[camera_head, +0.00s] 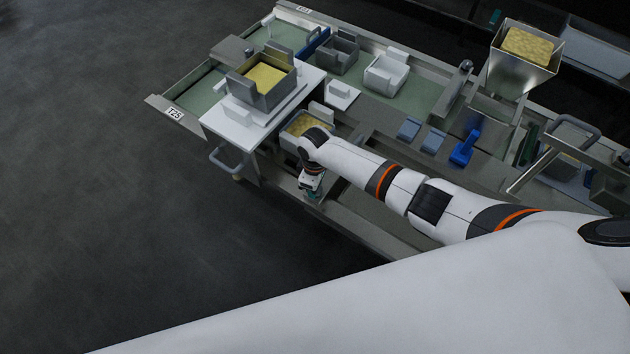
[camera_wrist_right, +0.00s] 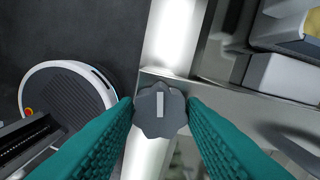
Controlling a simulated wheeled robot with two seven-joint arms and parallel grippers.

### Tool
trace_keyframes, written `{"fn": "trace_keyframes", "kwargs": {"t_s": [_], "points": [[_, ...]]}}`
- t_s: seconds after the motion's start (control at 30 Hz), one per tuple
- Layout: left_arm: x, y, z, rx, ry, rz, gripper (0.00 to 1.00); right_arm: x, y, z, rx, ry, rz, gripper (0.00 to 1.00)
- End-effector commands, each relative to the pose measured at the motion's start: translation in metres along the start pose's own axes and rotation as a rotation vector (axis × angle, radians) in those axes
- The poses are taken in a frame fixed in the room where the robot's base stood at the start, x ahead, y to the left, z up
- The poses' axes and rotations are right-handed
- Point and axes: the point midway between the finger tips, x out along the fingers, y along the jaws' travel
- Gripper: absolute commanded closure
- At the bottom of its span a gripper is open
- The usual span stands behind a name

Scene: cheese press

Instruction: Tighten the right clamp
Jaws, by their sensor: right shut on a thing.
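The clamp's dark grey lobed knob (camera_wrist_right: 160,110) shows in the right wrist view, with a pale bar mark on its top that runs nearly upright in the picture. My right gripper (camera_wrist_right: 160,108) has a teal ribbed finger on each side of the knob and is shut on it. In the head view my right gripper (camera_head: 312,186) points down at the front edge of the bench, and the knob is hidden there by the gripper. A grey mould with yellow cheese (camera_head: 303,124) sits just behind my right wrist, partly covered by the arm. My left gripper is not in view.
Another grey mould with a yellow filling (camera_head: 264,78) stands on a white board (camera_head: 214,122) at left. A metal hopper with cheese (camera_head: 527,45), a blue tool (camera_head: 465,148) and blue blocks (camera_head: 409,128) are farther right. The floor left of the bench is clear.

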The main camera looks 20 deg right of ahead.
Motion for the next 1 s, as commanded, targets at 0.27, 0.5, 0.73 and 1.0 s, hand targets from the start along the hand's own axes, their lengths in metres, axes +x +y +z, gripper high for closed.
{"fn": "trace_keyframes", "kwargs": {"t_s": [0.27, 0.5, 0.73, 1.0], "points": [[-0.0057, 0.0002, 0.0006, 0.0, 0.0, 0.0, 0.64, -0.0016, -0.0007, 0.001, 0.07, -0.003, -0.001, 0.86], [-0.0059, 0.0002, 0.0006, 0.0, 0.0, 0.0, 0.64, -0.0012, -0.0011, 0.0011, 0.08, -0.003, -0.002, 0.86], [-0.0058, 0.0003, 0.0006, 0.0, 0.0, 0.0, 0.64, -0.0013, -0.0012, 0.0012, 0.079, -0.003, -0.002, 0.61], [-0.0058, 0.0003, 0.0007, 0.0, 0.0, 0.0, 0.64, -0.0007, -0.0007, 0.0006, 0.078, -0.002, -0.001, 0.43]]}}
